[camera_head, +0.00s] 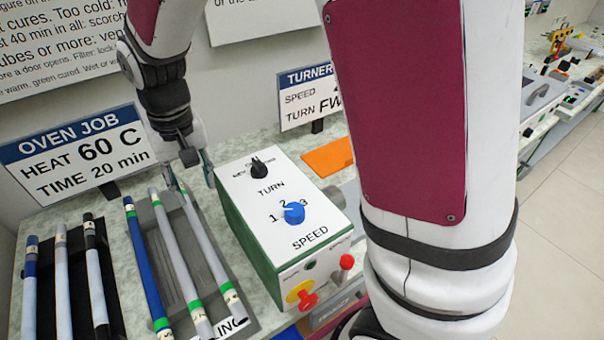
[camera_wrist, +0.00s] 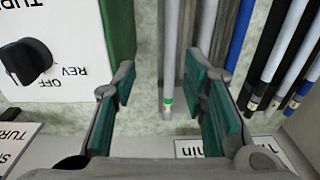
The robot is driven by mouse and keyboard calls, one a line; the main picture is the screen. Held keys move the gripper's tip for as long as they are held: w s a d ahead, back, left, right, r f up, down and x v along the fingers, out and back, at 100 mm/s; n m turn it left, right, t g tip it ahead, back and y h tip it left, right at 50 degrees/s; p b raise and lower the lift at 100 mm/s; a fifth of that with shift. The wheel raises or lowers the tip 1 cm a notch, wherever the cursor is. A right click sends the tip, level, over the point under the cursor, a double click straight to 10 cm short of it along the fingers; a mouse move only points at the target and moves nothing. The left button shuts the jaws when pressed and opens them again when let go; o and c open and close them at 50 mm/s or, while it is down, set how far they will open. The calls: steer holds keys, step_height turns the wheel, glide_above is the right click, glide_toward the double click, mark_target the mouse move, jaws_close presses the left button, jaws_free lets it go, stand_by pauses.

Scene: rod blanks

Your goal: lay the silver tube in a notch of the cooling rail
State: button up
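The cooling rail (camera_head: 215,255) is a dark grey rack labelled "...LING" at its front, left of the control box. A blue tube (camera_head: 146,262) and two grey, silver-looking tubes with green bands lie along it, one in the middle (camera_head: 175,258) and one on the right (camera_head: 208,250). I cannot tell which one the task means. My gripper (camera_head: 190,176) is open above the far end of the right grey tube. In the wrist view, that tube's green-banded end (camera_wrist: 168,90) lies between my spread fingers, with gaps on both sides.
A green and white control box (camera_head: 285,215) with knobs stands close to the right of my gripper. Another dark rack at left holds several tubes (camera_head: 62,280). The OVEN JOB sign (camera_head: 75,150) stands behind the tubes. An orange plate (camera_head: 328,156) lies behind the box.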

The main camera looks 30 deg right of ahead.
steer(key=s+d+r+t, duration=0.2)
steer(key=s+d+r, duration=0.5)
steer(key=s+r, duration=0.25)
steer(key=s+d+r+t, duration=0.1)
steer(key=s+d, duration=0.4)
steer(key=s, duration=0.7)
steer(key=shift+r+t, duration=0.3)
steer(key=shift+r, duration=0.6)
